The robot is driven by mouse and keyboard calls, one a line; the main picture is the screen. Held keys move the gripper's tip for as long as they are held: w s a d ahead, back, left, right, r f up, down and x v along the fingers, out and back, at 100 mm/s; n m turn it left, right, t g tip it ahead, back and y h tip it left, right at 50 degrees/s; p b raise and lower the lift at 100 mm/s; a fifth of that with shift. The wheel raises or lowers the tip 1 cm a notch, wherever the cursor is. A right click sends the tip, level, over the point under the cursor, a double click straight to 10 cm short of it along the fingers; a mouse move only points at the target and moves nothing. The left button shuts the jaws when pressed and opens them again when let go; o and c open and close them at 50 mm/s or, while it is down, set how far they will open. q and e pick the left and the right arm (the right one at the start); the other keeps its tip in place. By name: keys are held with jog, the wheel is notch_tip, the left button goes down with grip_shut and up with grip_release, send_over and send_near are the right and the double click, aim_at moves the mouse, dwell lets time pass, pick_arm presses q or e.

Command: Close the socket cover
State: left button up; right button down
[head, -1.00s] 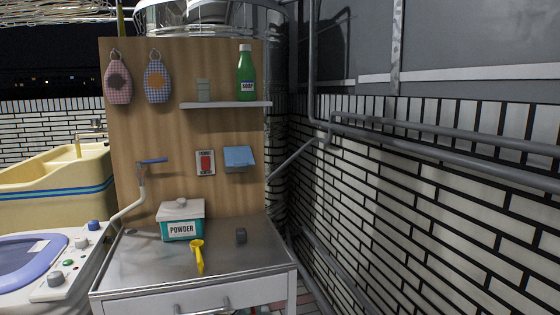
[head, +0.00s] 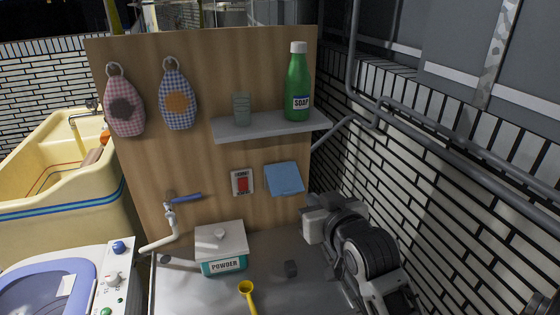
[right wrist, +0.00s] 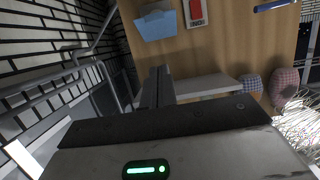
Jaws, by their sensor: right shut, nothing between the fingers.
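The socket cover (head: 284,178) is a light blue flap on the wooden panel, right of the red switch. It looks raised, tilted out from the wall. My left gripper is not in view.
A shelf (head: 270,126) with a green soap bottle (head: 298,85) and a cup (head: 241,108) juts out above the cover. Pipes run along the brick wall at right.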

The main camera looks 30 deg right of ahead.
send_near(295, 193)
jog(key=w+r, duration=0.3)
jog(key=w, duration=0.1)
jog(key=w+f, duration=0.2)
jog(key=shift+w+f, duration=0.1)
jog(key=shift+f, duration=0.25)
jog(key=shift+w+f, duration=0.2)
jog(key=shift+f, duration=0.2)
